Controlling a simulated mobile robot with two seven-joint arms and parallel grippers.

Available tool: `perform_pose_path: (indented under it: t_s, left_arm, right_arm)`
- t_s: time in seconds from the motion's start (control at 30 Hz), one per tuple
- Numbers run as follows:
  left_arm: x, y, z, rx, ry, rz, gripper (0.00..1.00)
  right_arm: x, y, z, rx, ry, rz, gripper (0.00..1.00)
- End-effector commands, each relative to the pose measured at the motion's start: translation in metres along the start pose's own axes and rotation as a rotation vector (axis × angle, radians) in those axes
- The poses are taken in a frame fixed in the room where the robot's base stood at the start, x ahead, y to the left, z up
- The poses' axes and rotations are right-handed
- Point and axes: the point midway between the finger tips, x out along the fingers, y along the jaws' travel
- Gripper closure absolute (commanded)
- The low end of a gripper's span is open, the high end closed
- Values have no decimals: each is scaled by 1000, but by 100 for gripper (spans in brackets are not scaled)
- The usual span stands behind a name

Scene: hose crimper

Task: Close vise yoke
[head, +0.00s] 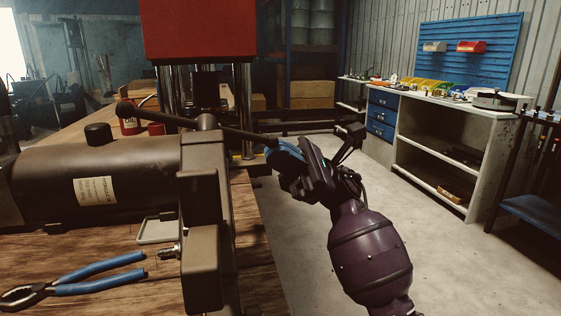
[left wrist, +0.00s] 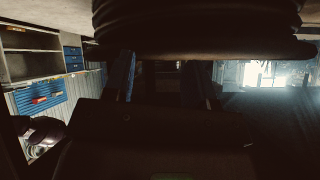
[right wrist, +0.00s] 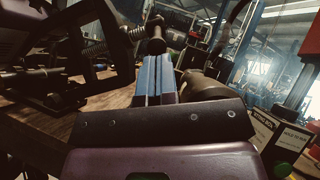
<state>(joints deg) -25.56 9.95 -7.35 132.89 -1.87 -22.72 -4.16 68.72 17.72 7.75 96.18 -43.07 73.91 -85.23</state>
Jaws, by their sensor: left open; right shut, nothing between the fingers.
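The dark grey vise (head: 205,225) stands on the wooden bench. I cannot tell which of its parts is the yoke. A dark handle bar (head: 235,131) passes through the vise's top and slopes down to the right. My right gripper (head: 277,153) is at the bar's right end, with its blue fingers shut together and empty. In the right wrist view the shut fingertips (right wrist: 158,60) lie close to the bar's knobbed end (right wrist: 155,28); contact is unclear. My left gripper is outside the head view. In the left wrist view its fingers (left wrist: 160,80) are apart with nothing seen between them.
Blue-handled pliers (head: 75,284) and a small metal fitting (head: 170,251) lie on the wooden bench (head: 130,265). A dark cylinder (head: 85,180) lies left of the vise. A red-topped press (head: 199,30) stands behind. The floor (head: 445,265) at right is clear.

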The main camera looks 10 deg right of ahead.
Motion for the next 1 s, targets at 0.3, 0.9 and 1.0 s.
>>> perform_pose_path:
  t_s: [0.3, 0.9, 1.0]
  left_arm:
    - [3, 1, 2, 12, 1, 3, 49]
    - [4, 2, -5, 26, 20, 4, 49]
    - [4, 2, -4, 27, 17, 4, 49]
  right_arm:
    - [33, 12, 34, -169, -1, 156, 100]
    - [88, 72, 100, -569, -2, 494, 100]
    - [93, 82, 106, -614, -1, 533, 100]
